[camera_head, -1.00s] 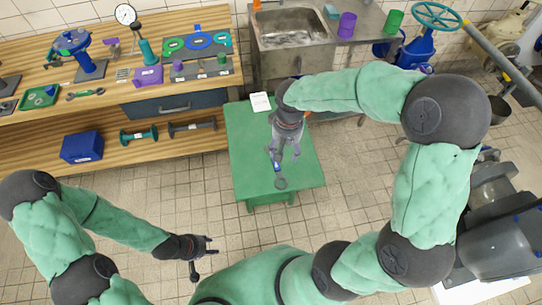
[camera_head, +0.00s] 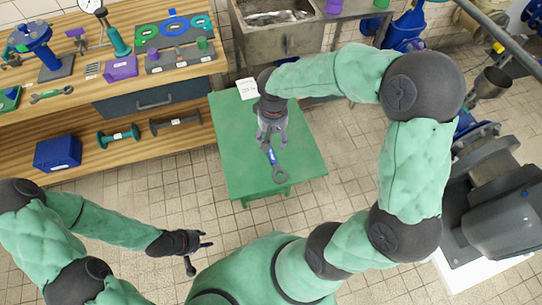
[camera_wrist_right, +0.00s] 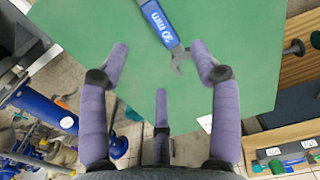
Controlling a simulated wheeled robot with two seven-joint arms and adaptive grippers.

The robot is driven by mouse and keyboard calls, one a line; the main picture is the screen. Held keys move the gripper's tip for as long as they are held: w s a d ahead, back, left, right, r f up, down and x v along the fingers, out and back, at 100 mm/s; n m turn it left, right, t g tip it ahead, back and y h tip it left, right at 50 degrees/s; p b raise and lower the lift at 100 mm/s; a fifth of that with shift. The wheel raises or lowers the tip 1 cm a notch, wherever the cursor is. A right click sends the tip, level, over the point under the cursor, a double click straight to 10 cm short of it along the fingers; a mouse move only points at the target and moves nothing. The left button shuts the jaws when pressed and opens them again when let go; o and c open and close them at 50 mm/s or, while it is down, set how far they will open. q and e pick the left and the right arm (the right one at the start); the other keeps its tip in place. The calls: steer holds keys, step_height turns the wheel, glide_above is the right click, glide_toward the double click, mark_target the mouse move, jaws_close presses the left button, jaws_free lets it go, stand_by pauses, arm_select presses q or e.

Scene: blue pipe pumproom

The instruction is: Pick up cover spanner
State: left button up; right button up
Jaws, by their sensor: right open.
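The cover spanner is a grey spanner with a blue handle (camera_head: 272,157). It lies on the green table (camera_head: 235,165), its ring end towards the near edge in the head view. My left gripper (camera_head: 199,253) is open and empty, away from the table at lower left.
A white card (camera_head: 247,89) lies at the table's far left corner. A wooden workbench (camera_head: 190,75) with tools stands to the left, and a sink (camera_head: 285,38) behind. Grey machinery (camera_head: 490,210) stands at right. Most of the green tabletop is bare.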

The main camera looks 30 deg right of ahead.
mark_target(273, 152)
step_height(273, 152, down, 4)
steer(key=shift+r+b, duration=0.25)
steer(key=shift+b, duration=0.15)
step_height(273, 152, down, 5)
steer(key=shift+f+b, duration=0.1)
steer(key=shift+b, duration=1.15)
jaws_close()
